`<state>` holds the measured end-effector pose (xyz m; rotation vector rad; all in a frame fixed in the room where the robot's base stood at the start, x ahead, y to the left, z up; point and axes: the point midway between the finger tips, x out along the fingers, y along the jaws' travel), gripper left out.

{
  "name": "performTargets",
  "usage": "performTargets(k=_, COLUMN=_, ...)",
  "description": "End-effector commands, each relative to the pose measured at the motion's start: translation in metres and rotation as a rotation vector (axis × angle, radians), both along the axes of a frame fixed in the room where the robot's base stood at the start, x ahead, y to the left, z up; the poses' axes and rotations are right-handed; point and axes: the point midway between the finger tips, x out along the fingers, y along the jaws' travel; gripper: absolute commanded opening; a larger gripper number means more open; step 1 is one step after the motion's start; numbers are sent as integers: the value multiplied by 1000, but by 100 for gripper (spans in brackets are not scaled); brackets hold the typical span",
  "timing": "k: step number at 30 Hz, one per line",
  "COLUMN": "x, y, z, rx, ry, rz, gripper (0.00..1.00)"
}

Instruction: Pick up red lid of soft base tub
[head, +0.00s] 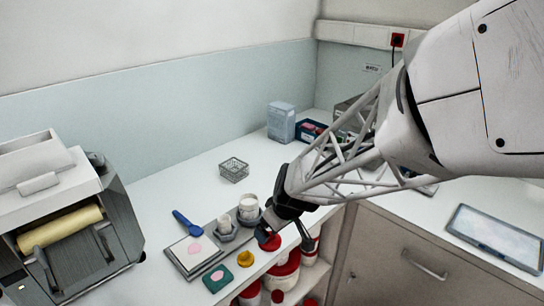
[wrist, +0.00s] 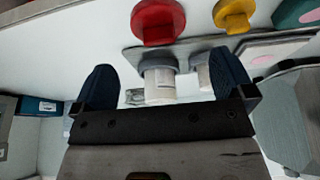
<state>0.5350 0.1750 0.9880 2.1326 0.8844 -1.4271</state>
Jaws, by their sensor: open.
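A round red lid (head: 270,243) lies near the front edge of the counter, partly hidden by my gripper in the head view. In the wrist view the red lid (wrist: 158,22) shows whole at the top, with a raised part across its middle. My gripper (head: 286,243) is open at the counter's front edge, over or just beside the lid. In the wrist view my gripper's dark fingers (wrist: 165,85) stand wide apart with nothing gripped. The lid lies beyond the fingertips there. Whether a finger touches it I cannot tell.
A yellow lid (head: 246,258) and a teal pad (head: 217,278) lie left of the red lid. White tubs (head: 248,205) in grey holders stand on a grey tray (head: 180,262) behind. Red-lidded tubs (head: 284,272) sit on a shelf below. A roller machine (head: 65,225) stands left.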

Motion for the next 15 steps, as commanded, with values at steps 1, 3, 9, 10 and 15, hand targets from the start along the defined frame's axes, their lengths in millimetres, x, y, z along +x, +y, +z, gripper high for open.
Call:
performTargets(k=1, x=1, y=1, z=-3, rx=0, ry=0, rz=0, gripper=100)
performTargets(k=3, x=2, y=2, z=-6, rx=0, ry=-2, rz=1, gripper=100)
performTargets(k=9, x=2, y=2, z=-8, rx=-1, ry=-2, rz=0, gripper=100)
performTargets(k=10, x=2, y=2, z=-8, rx=-1, ry=-2, rz=0, gripper=100)
performTargets(k=15, x=3, y=2, z=-9, rx=0, ry=-2, rz=1, gripper=100)
